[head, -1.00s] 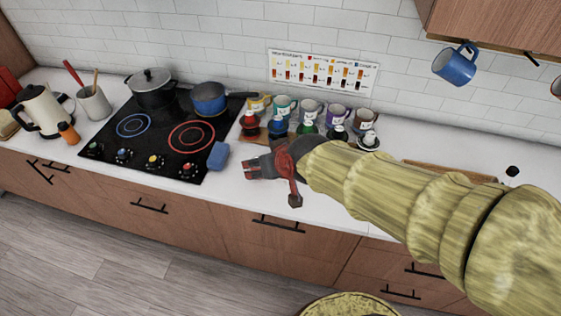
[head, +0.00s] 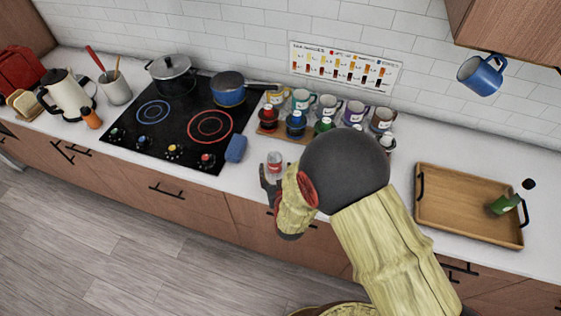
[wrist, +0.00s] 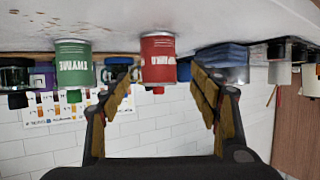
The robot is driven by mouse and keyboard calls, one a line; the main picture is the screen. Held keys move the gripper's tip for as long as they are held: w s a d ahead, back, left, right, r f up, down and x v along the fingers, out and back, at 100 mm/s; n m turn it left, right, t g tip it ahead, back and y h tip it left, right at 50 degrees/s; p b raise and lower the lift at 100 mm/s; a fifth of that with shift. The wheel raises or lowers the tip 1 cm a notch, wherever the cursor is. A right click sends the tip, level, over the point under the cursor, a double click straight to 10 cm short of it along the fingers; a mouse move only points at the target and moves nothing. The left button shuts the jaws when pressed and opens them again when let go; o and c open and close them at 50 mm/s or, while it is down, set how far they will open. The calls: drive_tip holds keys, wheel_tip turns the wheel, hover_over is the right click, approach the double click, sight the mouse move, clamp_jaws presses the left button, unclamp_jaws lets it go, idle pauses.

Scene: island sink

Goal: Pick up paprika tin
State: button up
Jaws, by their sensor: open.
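A small red tin (wrist: 158,58) with white lettering shows upside down in the wrist view, between and beyond my fingertips. I take it to be the paprika tin, but its label is not clearly readable. In the head view a small red and silver tin (head: 275,164) stands on the counter right of the blue sponge. My gripper (wrist: 165,92) is open, with a finger on each side of the red tin's line and nothing held. In the head view my gripper (head: 268,182) is close to the tin, partly hidden by my arm. A green tin (wrist: 74,64) stands beside the red one.
Several coloured mugs and jars stand behind, by the wall, with a spice chart (head: 345,68) above. A blue sponge (head: 236,148) and the black stove (head: 180,125) are to the left. A wooden tray (head: 455,205) holding a green item is at the right.

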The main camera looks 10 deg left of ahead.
sight(275, 160)
drive_tip(key=shift+x, duration=3.1)
drive_tip(key=shift+d, duration=0.1)
drive_tip(key=shift+c, duration=0.9)
drive_tip(key=c, duration=1.1)
